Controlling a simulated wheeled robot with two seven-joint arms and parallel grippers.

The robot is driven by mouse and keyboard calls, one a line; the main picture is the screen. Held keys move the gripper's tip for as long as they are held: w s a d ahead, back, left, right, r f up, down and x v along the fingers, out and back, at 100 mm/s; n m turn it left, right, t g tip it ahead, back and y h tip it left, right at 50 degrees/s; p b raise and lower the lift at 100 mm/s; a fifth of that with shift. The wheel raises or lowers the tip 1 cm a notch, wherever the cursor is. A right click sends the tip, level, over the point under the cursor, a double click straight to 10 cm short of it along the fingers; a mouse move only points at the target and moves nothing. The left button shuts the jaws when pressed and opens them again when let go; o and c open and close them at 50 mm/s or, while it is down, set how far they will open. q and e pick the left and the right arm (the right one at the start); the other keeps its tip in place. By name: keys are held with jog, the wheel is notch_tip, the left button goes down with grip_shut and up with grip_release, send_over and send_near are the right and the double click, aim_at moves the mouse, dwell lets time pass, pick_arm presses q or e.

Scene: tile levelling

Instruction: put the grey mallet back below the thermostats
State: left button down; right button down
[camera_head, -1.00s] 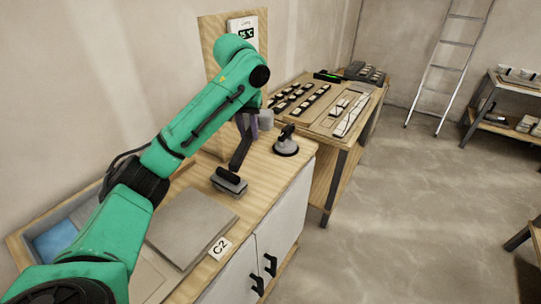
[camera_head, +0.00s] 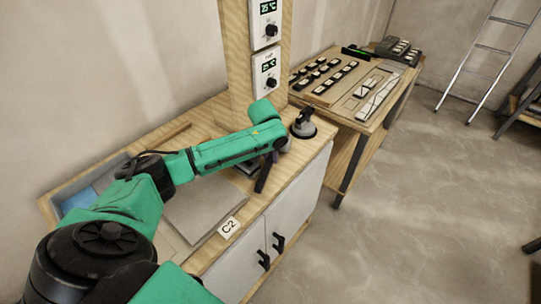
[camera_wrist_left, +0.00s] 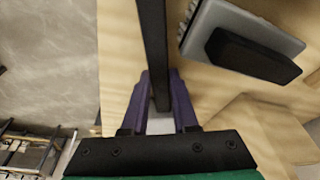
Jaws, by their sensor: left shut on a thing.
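My left gripper (camera_wrist_left: 163,98), with purple fingers, is shut on the dark handle of the mallet (camera_wrist_left: 153,40). In the head view the handle (camera_head: 263,180) slants down from my wrist, over the worktop. A small grey part, likely the mallet's head, shows beside my wrist; the rest is hidden behind the arm. Two white thermostats, the upper one (camera_head: 266,22) and the lower one (camera_head: 267,72), are mounted one above the other on a wooden upright (camera_head: 236,60). Both are behind and above my wrist. My right gripper is out of view.
A black suction lifter (camera_head: 303,126) stands right of my wrist. A grey float with a black handle (camera_wrist_left: 245,55) lies on the worktop beside the mallet handle. A grey tile (camera_head: 207,212) lies near the C2 label (camera_head: 229,227). A second table (camera_head: 335,110) holds several small pieces.

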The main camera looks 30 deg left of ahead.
aim_at(267, 165)
pick_arm(q)
jog(key=shift+f, duration=0.1)
jog(key=shift+a, duration=0.1)
jog(key=c, duration=0.7)
grip_release()
jog(key=shift+f, duration=0.2)
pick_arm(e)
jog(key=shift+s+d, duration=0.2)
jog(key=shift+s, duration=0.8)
pick_arm(q)
jog(key=shift+r, duration=0.2)
jog(key=b+v, duration=0.1)
jog(key=v, duration=1.1)
jog(key=shift+b, duration=0.3)
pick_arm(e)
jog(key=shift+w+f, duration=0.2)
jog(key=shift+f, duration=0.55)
pick_arm(q)
jog(key=shift+s+f, duration=0.1)
jog(key=shift+f, duration=0.05)
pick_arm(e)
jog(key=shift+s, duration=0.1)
